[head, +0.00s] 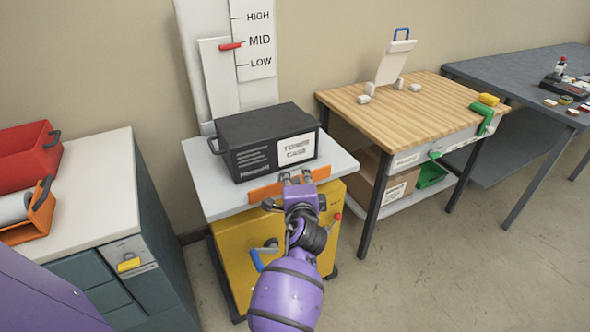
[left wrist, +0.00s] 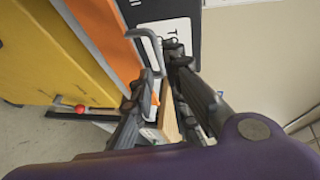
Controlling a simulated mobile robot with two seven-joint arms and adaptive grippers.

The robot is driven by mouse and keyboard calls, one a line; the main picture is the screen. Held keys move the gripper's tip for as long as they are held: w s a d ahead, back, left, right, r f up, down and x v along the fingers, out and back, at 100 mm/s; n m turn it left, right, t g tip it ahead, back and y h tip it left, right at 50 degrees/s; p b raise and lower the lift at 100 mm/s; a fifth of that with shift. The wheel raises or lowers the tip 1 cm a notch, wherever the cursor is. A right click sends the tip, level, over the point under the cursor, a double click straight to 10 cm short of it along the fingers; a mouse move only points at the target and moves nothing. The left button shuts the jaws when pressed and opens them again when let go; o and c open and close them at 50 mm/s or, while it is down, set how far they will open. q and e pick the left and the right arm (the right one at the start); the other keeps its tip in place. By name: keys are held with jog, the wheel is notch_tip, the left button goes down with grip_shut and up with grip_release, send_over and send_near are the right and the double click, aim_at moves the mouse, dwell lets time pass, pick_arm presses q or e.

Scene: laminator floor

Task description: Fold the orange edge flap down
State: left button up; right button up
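The orange edge flap (head: 263,190) runs along the front edge of the pale lift platform (head: 205,180) and stands up there. A dark toner case (head: 262,135) with a white label sits on the platform behind it. My left gripper (head: 296,177) is in front of the flap, right of its middle, hiding part of it. Its two fingertips are apart with nothing clearly held. In the left wrist view the flap (left wrist: 106,38) shows beside the fingers (left wrist: 163,66); whether they touch it I cannot tell. My right gripper is not in view.
The yellow lift body (head: 235,255) with a blue handle is below the platform. A white-topped cabinet (head: 90,185) with red and orange bins stands left. A wooden workbench (head: 425,105) stands right, a grey table (head: 525,68) beyond. Floor between is clear.

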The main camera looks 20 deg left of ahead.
aim_at(295, 168)
pick_arm(q)
jog(key=x, duration=0.6)
jog(key=shift+w, duration=0.1)
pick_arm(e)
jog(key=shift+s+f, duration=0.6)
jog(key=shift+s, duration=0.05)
pick_arm(q)
jog(key=shift+c, duration=0.3)
jog(key=shift+c, duration=1.4)
grip_shut()
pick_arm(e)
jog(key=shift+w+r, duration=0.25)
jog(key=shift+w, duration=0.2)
